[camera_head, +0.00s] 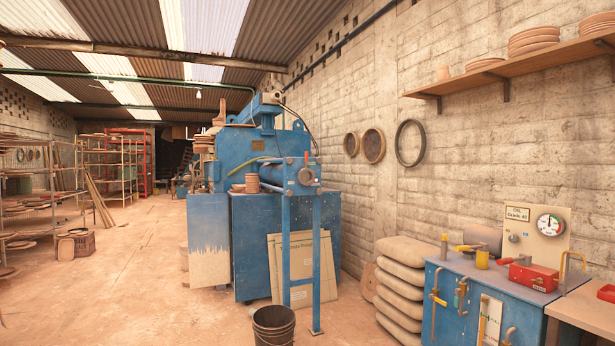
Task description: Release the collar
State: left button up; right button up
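A large blue machine (245,150) stands left of centre. A horizontal blue barrel (285,176) juts from it toward the right, ending in a round flanged end (307,176) on a blue support frame (316,260). I cannot tell for sure which part is the collar; the flanged end is small and its fastening is unclear. Neither of my grippers is in view.
A blue bench (465,315) at lower right carries a red hand pump (533,278), a gauge panel (536,232) and yellow-handled tools. Stacked sacks (405,275) stand beside it. A black bucket (273,325) is in front of the frame.

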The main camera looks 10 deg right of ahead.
aim_at(300, 175)
jog(key=i+l+z, duration=0.35)
jog(key=i, duration=0.25)
jog(key=i+z, duration=0.4)
jog(key=i, duration=0.25)
jog(key=i+l, duration=0.1)
jog(key=i, duration=2.15)
jog(key=i+l+u, duration=0.15)
jog(key=i+u, duration=0.25)
jog(key=i, duration=0.2)
jog(key=i+l+u, duration=0.4)
jog(key=i, duration=0.15)
jog(key=i+l+u, duration=0.8)
jog(key=l, duration=0.3)
jog(key=i, duration=0.1)
